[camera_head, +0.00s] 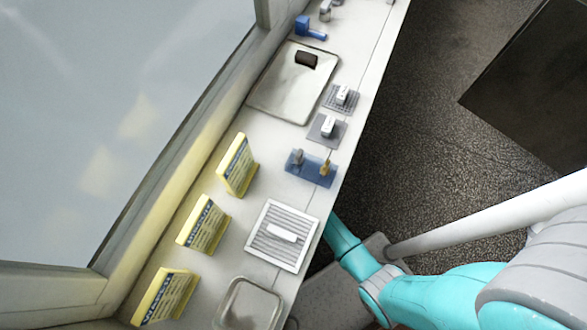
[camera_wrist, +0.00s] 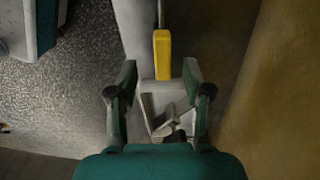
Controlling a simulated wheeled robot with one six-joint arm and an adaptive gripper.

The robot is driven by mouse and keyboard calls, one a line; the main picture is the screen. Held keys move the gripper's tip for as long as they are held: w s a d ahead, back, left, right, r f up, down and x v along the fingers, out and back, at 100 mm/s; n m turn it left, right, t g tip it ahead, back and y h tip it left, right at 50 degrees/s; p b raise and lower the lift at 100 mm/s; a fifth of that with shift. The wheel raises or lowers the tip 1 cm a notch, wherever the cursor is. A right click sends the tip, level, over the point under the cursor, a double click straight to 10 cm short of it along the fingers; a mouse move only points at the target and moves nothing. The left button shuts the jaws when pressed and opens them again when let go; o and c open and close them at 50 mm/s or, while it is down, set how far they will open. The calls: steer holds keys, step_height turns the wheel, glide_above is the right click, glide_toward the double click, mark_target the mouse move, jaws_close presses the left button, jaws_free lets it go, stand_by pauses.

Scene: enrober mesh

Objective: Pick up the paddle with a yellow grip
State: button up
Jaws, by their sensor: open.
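In the wrist view a yellow grip (camera_wrist: 162,54) stands out lengthwise at the upper middle, with a thin dark shaft above it. The rest of that paddle is not clear. My gripper (camera_wrist: 158,80) has its two green fingers spread, one on each side of the grip's line. The grip lies just ahead of the fingertips and I see no finger closed on it. In the head view my turquoise arm reaches the counter's right edge, and my gripper is hidden there.
The narrow counter (camera_head: 268,189) holds a blue rack (camera_head: 305,174) with small upright items, a white grille (camera_head: 270,253), a metal tray (camera_head: 265,93) and several yellow cards (camera_head: 237,164). A dark block (camera_head: 540,85) stands right. Speckled floor (camera_head: 430,150) lies open between.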

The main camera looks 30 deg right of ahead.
steer(key=shift+w+d+f, duration=0.1)
steer(key=shift+w+f, duration=0.05)
steer(key=shift+f, duration=1.3)
steer(key=shift+w+f, duration=0.1)
steer(key=shift+f, duration=1.35)
jaws_close()
